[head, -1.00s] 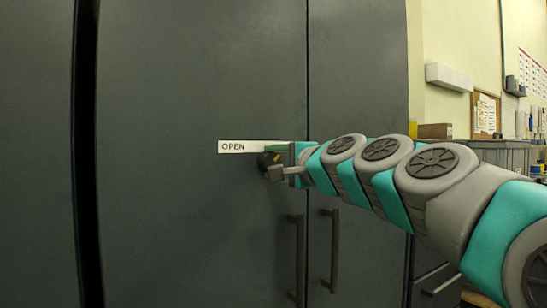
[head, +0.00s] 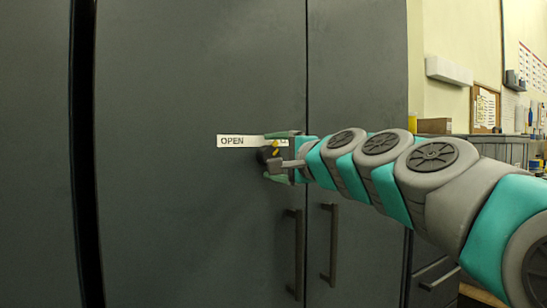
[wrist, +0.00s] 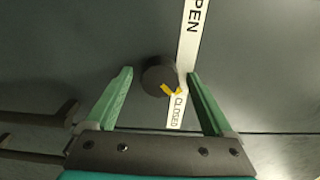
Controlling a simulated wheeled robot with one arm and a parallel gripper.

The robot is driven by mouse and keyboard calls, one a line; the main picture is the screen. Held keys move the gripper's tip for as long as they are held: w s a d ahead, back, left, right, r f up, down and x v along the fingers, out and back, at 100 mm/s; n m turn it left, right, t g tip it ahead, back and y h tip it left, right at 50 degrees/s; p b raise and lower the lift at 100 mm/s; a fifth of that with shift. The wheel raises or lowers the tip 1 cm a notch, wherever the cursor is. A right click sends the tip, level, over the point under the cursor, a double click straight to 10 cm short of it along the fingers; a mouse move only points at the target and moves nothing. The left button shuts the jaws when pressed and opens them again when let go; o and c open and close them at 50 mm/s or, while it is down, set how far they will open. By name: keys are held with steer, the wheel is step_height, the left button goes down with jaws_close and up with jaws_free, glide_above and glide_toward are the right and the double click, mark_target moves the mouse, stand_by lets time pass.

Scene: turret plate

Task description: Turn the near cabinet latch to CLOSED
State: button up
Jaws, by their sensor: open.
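The latch is a dark round knob (head: 264,155) on the grey cabinet door, with a yellow pointer (head: 276,147). It also shows in the wrist view (wrist: 156,72), where the pointer (wrist: 172,90) angles toward the CLOSED end of the white label (wrist: 190,45). In the head view the label (head: 232,141) reads OPEN at its left end; its right end is partly covered by my upper finger. My gripper (head: 280,157) is open at the knob, one finger above and one below. In the wrist view the knob lies between the fingertips, with a gap visible on the left.
Two vertical door handles (head: 298,255) (head: 333,250) stand below the knob, either side of the door seam. A drawer cabinet and a shelf with a cardboard box (head: 434,126) are at the right.

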steer(key=shift+s+d, duration=0.1)
steer(key=v, duration=0.7)
steer(key=shift+s+d+b, duration=0.15)
steer(key=shift+s+b, duration=0.1)
steer(key=shift+b, duration=0.2)
steer(key=s+a+f+n+g+h, duration=0.1)
steer(key=s+f+n+g, duration=0.15)
steer(key=f, duration=0.65)
steer(key=s+f+n+g+h, duration=0.2)
steer(key=s+f+g, duration=0.15)
steer(key=f, duration=0.65)
steer(key=s+a+f+n+g+h, duration=0.1)
steer(key=s+f+n+g, duration=0.2)
steer(key=f, duration=0.6)
steer(key=s+d+f+n+g+h, duration=0.1)
steer(key=s+d+f+g+h, duration=0.1)
steer(key=s+d+f, duration=0.3)
steer(key=s+d+f+n+g+h, duration=0.1)
steer(key=s+d+f+g+h, duration=0.1)
steer(key=s+d+f, duration=0.3)
steer(key=s+d+f+n+g+h, duration=0.2)
steer(key=s+d+f, duration=0.3)
steer(key=s+f, duration=0.7)
steer(key=s+g, duration=0.1)
steer(key=s, duration=0.2)
steer(key=shift+s+g, duration=0.35)
steer(key=shift+g, duration=0.05)
